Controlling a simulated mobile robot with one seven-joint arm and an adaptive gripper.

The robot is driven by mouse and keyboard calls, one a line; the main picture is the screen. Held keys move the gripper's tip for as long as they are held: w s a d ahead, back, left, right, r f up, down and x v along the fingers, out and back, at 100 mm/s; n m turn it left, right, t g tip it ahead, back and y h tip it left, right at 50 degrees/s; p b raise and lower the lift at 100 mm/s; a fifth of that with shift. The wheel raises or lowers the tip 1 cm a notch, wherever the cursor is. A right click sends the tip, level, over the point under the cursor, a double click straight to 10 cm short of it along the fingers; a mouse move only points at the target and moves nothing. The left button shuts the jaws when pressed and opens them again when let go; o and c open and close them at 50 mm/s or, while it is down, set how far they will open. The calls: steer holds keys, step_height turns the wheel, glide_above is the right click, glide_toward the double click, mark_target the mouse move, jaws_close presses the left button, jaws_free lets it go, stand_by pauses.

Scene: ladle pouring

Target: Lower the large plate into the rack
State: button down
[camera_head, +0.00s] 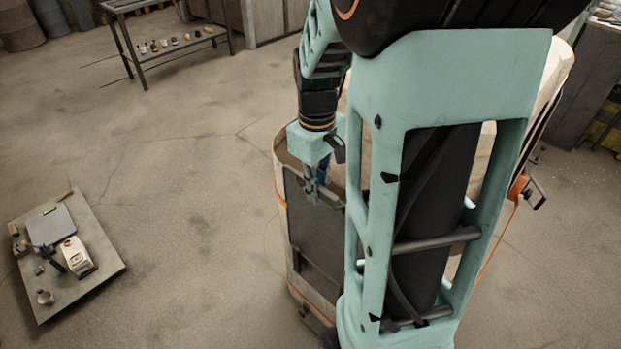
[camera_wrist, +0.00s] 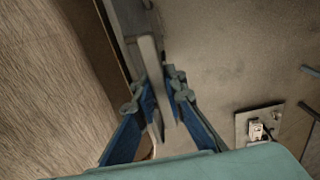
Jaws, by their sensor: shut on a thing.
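My gripper (camera_head: 314,190) hangs pointing down at the top edge of a dark grey upright panel (camera_head: 318,235), which looks like the large plate. In the wrist view, the blue-and-grey fingers of my gripper (camera_wrist: 156,88) are closed on a thin pale grey strip (camera_wrist: 150,62) that lies between them. The panel stands against the front of a cream rounded body with an orange trim line. Small dark brackets show at its edges, perhaps the rack. I cannot tell whether the panel's lower edge is seated. My arm column hides its right side.
A low grey platform (camera_head: 98,263) with several tools and a white device stands on the floor at left; it also shows in the wrist view (camera_wrist: 243,128). A metal table (camera_head: 140,75) with small items stands at the back. The floor between is clear.

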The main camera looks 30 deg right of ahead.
steer(key=shift+w+f+b, duration=0.1)
steer(key=shift+f+b, duration=3)
steer(key=shift+f, duration=1)
steer(key=shift+f+b, duration=0.3)
steer(key=shift+f, duration=0.15)
steer(key=c, duration=1.9)
jaws_free()
steer(key=shift+s+f, duration=0.1)
steer(key=shift+s, duration=0.15)
step_height(320, 180, up, 12)
steer(key=shift+a+r, duration=0.1)
steer(key=shift+a, duration=0.05)
steer(key=shift+w, duration=0.1)
